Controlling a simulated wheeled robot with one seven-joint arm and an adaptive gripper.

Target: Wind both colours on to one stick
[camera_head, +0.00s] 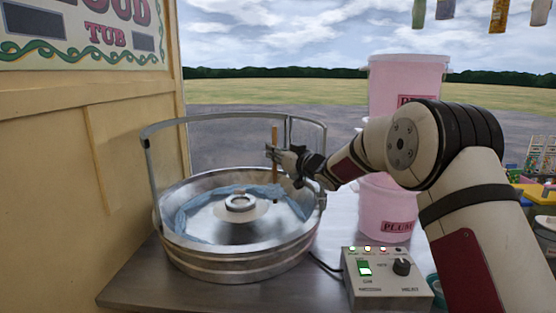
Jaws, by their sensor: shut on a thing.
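A metal candyfloss bowl (238,264) stands on the counter, with a spinner head (240,203) at its centre. Pale blue floss (185,215) lies in a band around the inside of the bowl, to the left, back and right. My gripper (274,155) is shut on a thin brown stick (275,134) and holds it upright above the right back part of the bowl. The stick's lower end reaches down near the blue floss. I cannot tell whether it touches it or whether any floss is on it. No second floss colour shows in the bowl.
A clear guard with a metal rim (222,118) curves behind the bowl. A control box (384,282) with a green switch, knob and small lights stands front right. Stacked pink tubs (408,85) stand behind my arm. A wooden wall (85,180) bounds the left.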

